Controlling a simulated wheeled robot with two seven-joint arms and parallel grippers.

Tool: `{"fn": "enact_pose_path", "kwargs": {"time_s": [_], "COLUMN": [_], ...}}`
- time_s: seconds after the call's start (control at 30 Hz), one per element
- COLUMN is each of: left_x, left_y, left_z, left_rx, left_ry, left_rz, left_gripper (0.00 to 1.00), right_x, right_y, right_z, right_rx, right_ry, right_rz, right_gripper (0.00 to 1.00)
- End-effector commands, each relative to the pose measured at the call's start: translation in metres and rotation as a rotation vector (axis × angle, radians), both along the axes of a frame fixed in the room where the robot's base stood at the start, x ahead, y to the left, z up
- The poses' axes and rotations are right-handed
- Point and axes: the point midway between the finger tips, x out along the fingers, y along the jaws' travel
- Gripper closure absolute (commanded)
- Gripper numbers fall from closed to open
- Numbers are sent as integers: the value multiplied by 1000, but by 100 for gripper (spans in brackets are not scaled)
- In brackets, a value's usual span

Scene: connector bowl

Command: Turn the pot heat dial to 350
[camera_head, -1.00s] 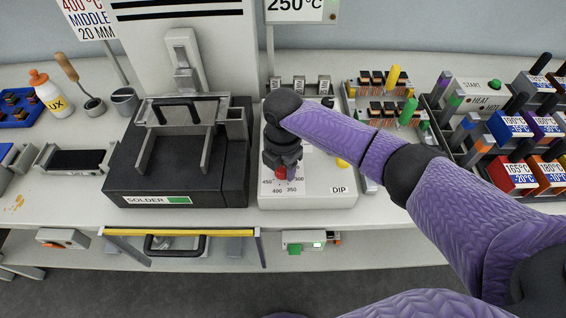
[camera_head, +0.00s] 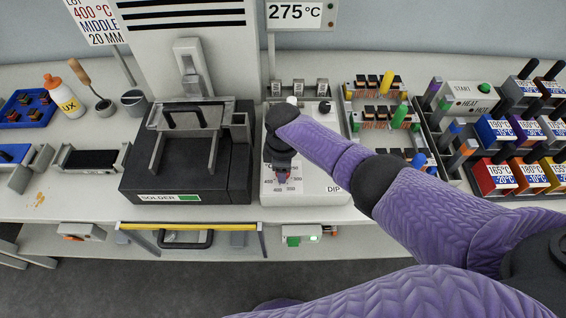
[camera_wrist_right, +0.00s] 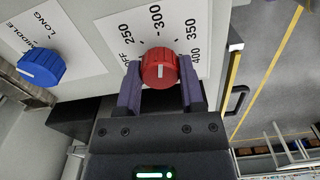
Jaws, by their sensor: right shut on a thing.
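The red heat dial (camera_head: 283,175) sits on the front of the white DIP pot unit (camera_head: 310,198). In the right wrist view the dial (camera_wrist_right: 160,68) has a white line pointing up, close to the 300 mark; 250, 350 and 400 are printed around it. My right gripper (camera_wrist_right: 161,84) is shut on the dial, one purple finger on each side. In the head view the gripper (camera_head: 282,168) reaches down over the dial and hides part of it and its scale. The sign above the pot (camera_head: 295,15) reads 275 °C. My left gripper is in neither view.
A blue dial (camera_wrist_right: 40,68) with MIDDLE and LONG marks is near the red one. The black SOLDER unit (camera_head: 185,185) stands left of the pot. Racks of coloured blocks (camera_head: 492,132) fill the right side. A lower shelf (camera_head: 350,242) runs below the counter.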

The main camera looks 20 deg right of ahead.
Motion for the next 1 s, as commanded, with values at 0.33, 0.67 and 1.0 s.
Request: {"fn": "enact_pose_path", "kwargs": {"time_s": [0.33, 0.67, 1.0], "left_x": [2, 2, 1], "left_y": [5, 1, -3], "left_z": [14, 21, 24], "left_rx": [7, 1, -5], "left_ry": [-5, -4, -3], "left_rz": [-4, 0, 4], "left_gripper": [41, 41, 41], "right_x": [0, 0, 1], "right_y": [1, 0, 1], "right_z": [2, 1, 1], "right_rx": [1, 0, 1], "right_ry": [0, 0, -2], "right_rz": [-323, -586, -738], "right_gripper": [100, 100, 100]}}
